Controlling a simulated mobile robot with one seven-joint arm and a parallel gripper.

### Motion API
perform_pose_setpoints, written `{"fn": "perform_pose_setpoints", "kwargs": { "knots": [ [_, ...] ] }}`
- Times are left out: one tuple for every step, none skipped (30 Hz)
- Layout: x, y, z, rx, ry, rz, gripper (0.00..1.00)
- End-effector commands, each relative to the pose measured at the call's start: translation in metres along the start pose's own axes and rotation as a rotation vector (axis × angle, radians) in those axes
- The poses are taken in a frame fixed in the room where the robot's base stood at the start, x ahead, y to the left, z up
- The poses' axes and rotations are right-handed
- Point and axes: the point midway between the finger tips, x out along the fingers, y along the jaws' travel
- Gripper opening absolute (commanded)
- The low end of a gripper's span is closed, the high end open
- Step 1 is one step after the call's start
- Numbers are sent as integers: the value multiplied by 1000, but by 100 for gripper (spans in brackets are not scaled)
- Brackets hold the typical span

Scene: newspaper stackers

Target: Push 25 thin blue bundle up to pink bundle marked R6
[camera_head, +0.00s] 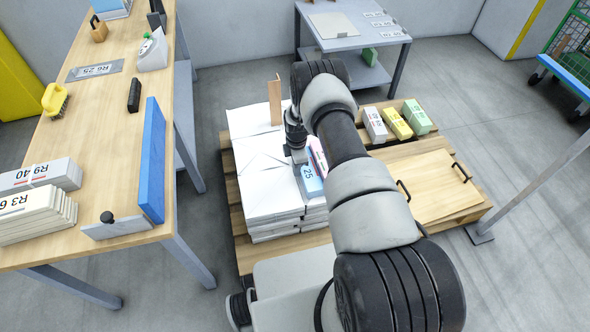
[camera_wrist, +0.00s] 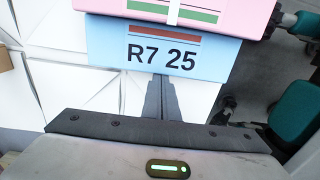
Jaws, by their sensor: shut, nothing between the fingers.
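The thin blue bundle, marked R7 25 (camera_wrist: 160,52), lies on white paper stacks in the wrist view. In the head view the blue bundle (camera_head: 311,181) sits left of my arm. The pink bundle (camera_wrist: 235,12) lies directly behind it in the wrist view, with no clear gap showing; its marking is out of frame. The pink bundle (camera_head: 319,155) is partly hidden by my arm in the head view. My gripper (camera_wrist: 161,79) is shut and empty, its fingertips at the near lower edge of the blue bundle's marked face. I cannot tell whether they touch it.
White paper stacks (camera_head: 262,180) cover the pallet's left part, with a brown upright board (camera_head: 275,100) at the back. A wooden board with handles (camera_head: 430,185) lies right. A workbench (camera_head: 100,150) stands left.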

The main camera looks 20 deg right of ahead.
Motion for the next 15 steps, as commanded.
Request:
{"fn": "perform_pose_setpoints", "kwargs": {
  "knots": [
    [0,0,-2,-1,0,0,0],
    [1,0,-4,-1,1,0,0],
    [1,1,-8,-2,1,1,0],
    [1,1,-12,-2,1,1,0],
    [2,1,-16,-1,1,1,0],
    [2,1,-23,-2,1,1,0],
    [2,1,-28,-2,1,1,0],
    [3,1,-34,-1,1,1,0],
    [-5,2,-38,1,0,3,0],
    [-20,2,-36,5,0,4,0],
    [-28,2,-35,6,0,4,0],
    [-37,2,-35,5,0,3,0],
    [-43,2,-35,5,0,3,0],
    [-50,2,-35,5,0,3,0],
    [-58,1,-35,5,0,2,0]
  ]
}}
